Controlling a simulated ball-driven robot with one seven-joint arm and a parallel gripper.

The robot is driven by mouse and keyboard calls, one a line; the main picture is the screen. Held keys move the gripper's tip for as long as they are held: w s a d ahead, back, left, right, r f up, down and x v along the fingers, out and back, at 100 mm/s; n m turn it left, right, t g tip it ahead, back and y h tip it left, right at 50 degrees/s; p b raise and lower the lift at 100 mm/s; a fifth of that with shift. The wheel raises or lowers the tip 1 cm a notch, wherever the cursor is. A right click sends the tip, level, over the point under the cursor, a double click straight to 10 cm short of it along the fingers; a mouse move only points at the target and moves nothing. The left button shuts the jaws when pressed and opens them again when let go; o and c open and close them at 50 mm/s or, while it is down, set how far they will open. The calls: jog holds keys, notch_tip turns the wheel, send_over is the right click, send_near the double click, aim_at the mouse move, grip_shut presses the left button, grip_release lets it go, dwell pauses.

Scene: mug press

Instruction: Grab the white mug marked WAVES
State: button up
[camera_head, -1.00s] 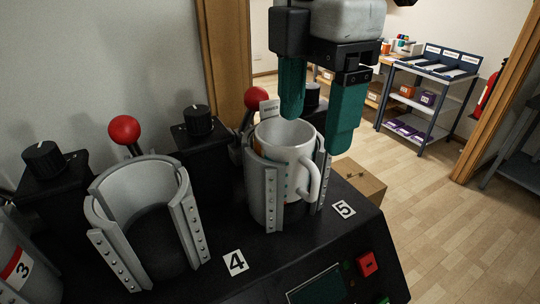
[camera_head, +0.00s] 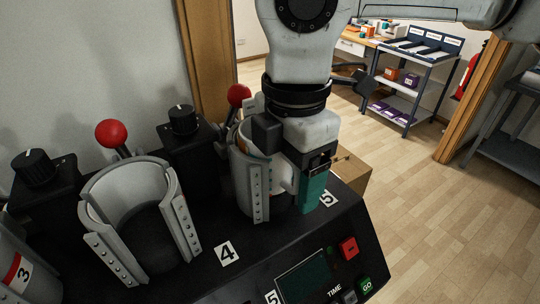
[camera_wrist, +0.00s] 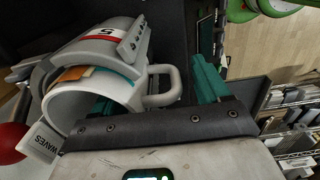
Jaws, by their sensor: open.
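The white mug (camera_wrist: 83,101) sits in the grey clamp (camera_head: 250,180) of station 5. A tag reading WAVES (camera_wrist: 40,143) shows at its rim in the wrist view. Its handle (camera_wrist: 170,84) points right there. My gripper (camera_wrist: 155,88) is open, with one teal finger inside the mug's mouth and the other outside, beyond the handle, so wall and handle lie between them. In the head view my gripper (camera_head: 288,185) is low over the mug and hides most of it. The inner fingertip is hidden there.
An empty clamp (camera_head: 108,238) stands at station 4, left of the mug. Red-knobbed levers (camera_head: 113,134) and black dials (camera_head: 183,119) stand behind the clamps. A control panel with GO button (camera_head: 366,285) is in front. A cardboard box (camera_head: 352,172) is behind right.

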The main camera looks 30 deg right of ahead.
jog(key=c, duration=1.2)
jog(key=shift+c, duration=0.7)
jog(key=shift+r, duration=0.15)
